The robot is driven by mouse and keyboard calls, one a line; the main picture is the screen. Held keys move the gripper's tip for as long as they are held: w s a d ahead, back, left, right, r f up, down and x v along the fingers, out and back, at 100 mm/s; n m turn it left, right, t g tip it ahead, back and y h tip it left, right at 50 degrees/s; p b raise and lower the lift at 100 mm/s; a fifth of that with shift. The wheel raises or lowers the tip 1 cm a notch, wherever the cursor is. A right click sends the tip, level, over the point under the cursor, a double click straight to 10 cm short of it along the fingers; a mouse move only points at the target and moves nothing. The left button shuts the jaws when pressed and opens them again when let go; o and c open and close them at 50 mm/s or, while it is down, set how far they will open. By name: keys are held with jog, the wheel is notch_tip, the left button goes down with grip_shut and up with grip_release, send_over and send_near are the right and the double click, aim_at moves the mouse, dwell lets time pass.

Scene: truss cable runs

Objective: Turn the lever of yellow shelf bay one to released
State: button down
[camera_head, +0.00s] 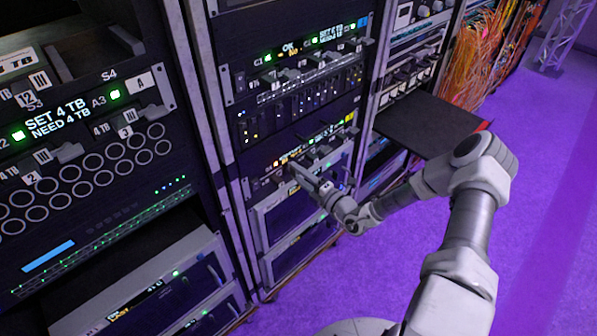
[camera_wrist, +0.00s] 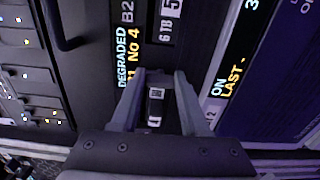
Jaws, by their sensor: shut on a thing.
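In the head view, my gripper (camera_head: 294,172) is at the left part of the shelf with a small yellow tag (camera_head: 349,118), below an amber readout. In the wrist view, my gripper (camera_wrist: 158,82) has a finger on each side of a small dark lever (camera_wrist: 155,106) with a pale printed label, and is shut on it. In the head view my gripper hides the lever.
A dark flat tray (camera_head: 425,123) sticks out of the right rack, close beyond my arm. Orange cables (camera_head: 480,45) hang at the back. The purple floor at right is clear.

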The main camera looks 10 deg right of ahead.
jog(key=shift+m, duration=0.3)
jog(key=shift+c, duration=2)
grip_release()
jog(key=shift+s+d, duration=0.1)
jog(key=shift+s, duration=0.05)
jog(key=v, duration=1.7)
jog(key=shift+p, duration=0.4)
jog(key=shift+r, duration=0.15)
